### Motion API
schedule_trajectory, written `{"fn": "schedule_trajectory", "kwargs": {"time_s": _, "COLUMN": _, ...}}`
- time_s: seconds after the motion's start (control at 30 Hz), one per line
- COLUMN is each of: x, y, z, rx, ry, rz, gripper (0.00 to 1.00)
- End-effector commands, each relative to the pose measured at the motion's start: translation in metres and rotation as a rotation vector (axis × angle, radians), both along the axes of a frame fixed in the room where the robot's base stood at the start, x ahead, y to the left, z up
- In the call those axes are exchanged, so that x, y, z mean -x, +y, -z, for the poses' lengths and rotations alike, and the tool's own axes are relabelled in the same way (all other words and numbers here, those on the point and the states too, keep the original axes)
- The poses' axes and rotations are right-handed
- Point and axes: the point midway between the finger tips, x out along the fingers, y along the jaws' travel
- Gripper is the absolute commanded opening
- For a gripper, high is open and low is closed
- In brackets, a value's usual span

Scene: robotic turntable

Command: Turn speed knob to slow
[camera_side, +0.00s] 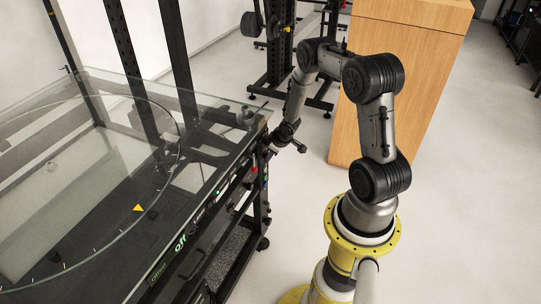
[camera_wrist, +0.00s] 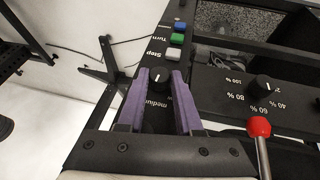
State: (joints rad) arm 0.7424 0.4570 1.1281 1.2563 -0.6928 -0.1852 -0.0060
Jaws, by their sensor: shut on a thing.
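The speed knob (camera_wrist: 158,78) is a black dial with a white pointer line, on the dark front panel in the wrist view. Printed text beside it reads "medium"; other labels around it are hidden by the fingers. My gripper (camera_wrist: 159,73) has its two purple fingers on either side of this knob and is shut on it. In the side view, my gripper (camera_side: 270,147) is at the turntable's front panel, near its far right corner; the knob itself cannot be made out there.
In the wrist view, a second knob (camera_wrist: 263,84) with percent marks and a red ball lever (camera_wrist: 258,127) are to the right. White, green (camera_wrist: 178,39) and blue buttons line the panel above. The glass-topped turntable (camera_side: 100,262) fills the left; a wooden block (camera_side: 420,60) stands behind my arm.

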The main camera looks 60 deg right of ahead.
Motion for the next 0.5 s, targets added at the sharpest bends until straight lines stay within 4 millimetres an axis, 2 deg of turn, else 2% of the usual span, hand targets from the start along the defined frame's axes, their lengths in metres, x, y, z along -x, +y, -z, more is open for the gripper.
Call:
{"fn": "schedule_trajectory", "kwargs": {"time_s": 0.03, "x": -0.0053, "y": -0.0025, "z": -0.0049, "rx": 0.007, "ry": -0.014, "rz": -0.002, "gripper": 0.0}}
{"fn": "schedule_trajectory", "kwargs": {"time_s": 0.17, "x": -0.0053, "y": -0.0024, "z": -0.005, "rx": 0.007, "ry": -0.014, "rz": -0.002, "gripper": 0.0}}
{"fn": "schedule_trajectory", "kwargs": {"time_s": 0.2, "x": -0.0053, "y": -0.0024, "z": -0.0051, "rx": 0.007, "ry": -0.014, "rz": -0.002, "gripper": 0.36}}
{"fn": "schedule_trajectory", "kwargs": {"time_s": 0.37, "x": -0.0036, "y": -0.0017, "z": -0.0035, "rx": 0.005, "ry": -0.01, "rz": -0.001, "gripper": 0.64}}
{"fn": "schedule_trajectory", "kwargs": {"time_s": 0.5, "x": -0.0021, "y": -0.001, "z": -0.0023, "rx": 0.002, "ry": -0.006, "rz": 0.0, "gripper": 0.64}}
